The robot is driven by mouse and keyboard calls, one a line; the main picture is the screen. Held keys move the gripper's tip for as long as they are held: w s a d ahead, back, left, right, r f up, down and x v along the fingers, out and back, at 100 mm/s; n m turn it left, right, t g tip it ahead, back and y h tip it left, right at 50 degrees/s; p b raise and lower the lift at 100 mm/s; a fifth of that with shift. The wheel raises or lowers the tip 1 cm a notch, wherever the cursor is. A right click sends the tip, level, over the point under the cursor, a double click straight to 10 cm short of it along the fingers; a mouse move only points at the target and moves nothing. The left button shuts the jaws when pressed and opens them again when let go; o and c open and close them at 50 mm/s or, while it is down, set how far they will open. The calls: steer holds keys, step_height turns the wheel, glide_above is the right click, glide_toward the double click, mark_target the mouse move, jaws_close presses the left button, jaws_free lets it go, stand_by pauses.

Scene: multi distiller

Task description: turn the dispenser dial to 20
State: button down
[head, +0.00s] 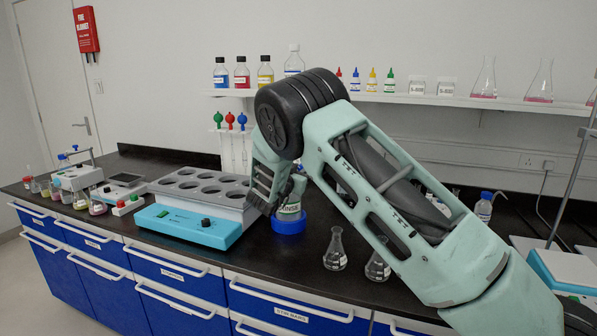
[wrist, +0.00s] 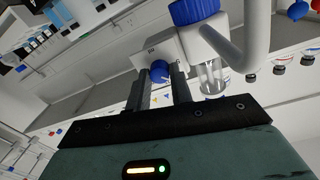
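In the wrist view, the white dispenser (wrist: 165,48) has a blue cap (wrist: 193,12) on top and a small round blue dial (wrist: 160,71) low on its body. The dial's numbers and setting are too small to read. My gripper (wrist: 161,68) has its two dark fingers apart, one on each side of the dial. The dial fills most of the gap, and whether the fingers touch it is unclear. In the head view, my gripper (head: 262,203) points down over the bench, and my arm hides the dispenser's dial.
A glass vial (wrist: 213,76) hangs close to my right finger in the wrist view. In the head view, a RINSE bottle in a blue holder (head: 289,222), a turquoise-fronted block (head: 188,227) and a flask (head: 335,252) stand around my gripper. A shelf with bottles runs behind.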

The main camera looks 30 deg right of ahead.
steer(key=shift+f+b, duration=0.1)
steer(key=shift+b, duration=0.2)
steer(key=m+b, duration=1.7)
steer(key=b, duration=0.6)
steer(key=shift+s+d+y, duration=0.1)
steer(key=shift+y, duration=0.3)
steer(key=c, duration=1.5)
jaws_free()
